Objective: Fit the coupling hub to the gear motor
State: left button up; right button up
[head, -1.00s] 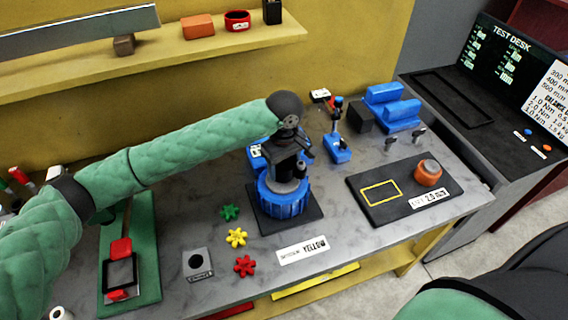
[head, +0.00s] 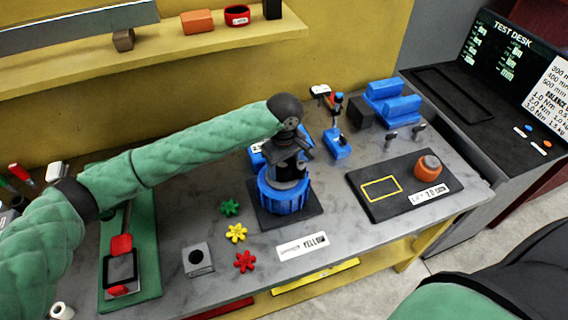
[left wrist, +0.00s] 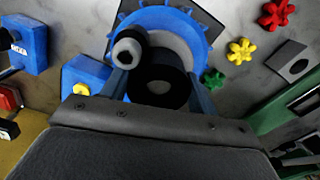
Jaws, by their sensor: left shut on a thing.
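The blue ribbed gear motor (head: 284,199) stands on a dark square base in mid-table in the head view. Its blue rim and grey top face show at the top of the left wrist view (left wrist: 193,22). A short shaft with a dark end (left wrist: 128,48) rises off-centre from it. My left gripper (head: 287,166) points down over the motor. In the left wrist view its fingers (left wrist: 160,88) are shut on a black ring-shaped part, the coupling hub (left wrist: 176,78). I cannot tell whether the hub touches the motor. My right gripper is out of view.
Green (head: 230,208), yellow (head: 236,233) and red (head: 244,261) spiders lie left of the motor, by a grey block (head: 198,262). A "YELLOW" card (head: 302,246) lies in front. A dark mat (head: 385,205) with an orange part (head: 427,168) is right. Blue fixtures (head: 390,103) stand behind.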

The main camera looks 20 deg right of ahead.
pick_arm(q)
jog(key=shift+f, duration=0.4)
dwell(0.3)
jog(key=o, duration=1.6)
jog(key=shift+c, duration=0.2)
jog(key=shift+f, duration=0.1)
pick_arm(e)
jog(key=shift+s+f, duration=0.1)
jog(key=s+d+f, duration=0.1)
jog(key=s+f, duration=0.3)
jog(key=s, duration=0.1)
pick_arm(q)
notch_tip(320, 180, up, 7)
jog(key=b, duration=0.3)
jog(key=shift+f, duration=0.2)
jog(key=shift+r, duration=0.65)
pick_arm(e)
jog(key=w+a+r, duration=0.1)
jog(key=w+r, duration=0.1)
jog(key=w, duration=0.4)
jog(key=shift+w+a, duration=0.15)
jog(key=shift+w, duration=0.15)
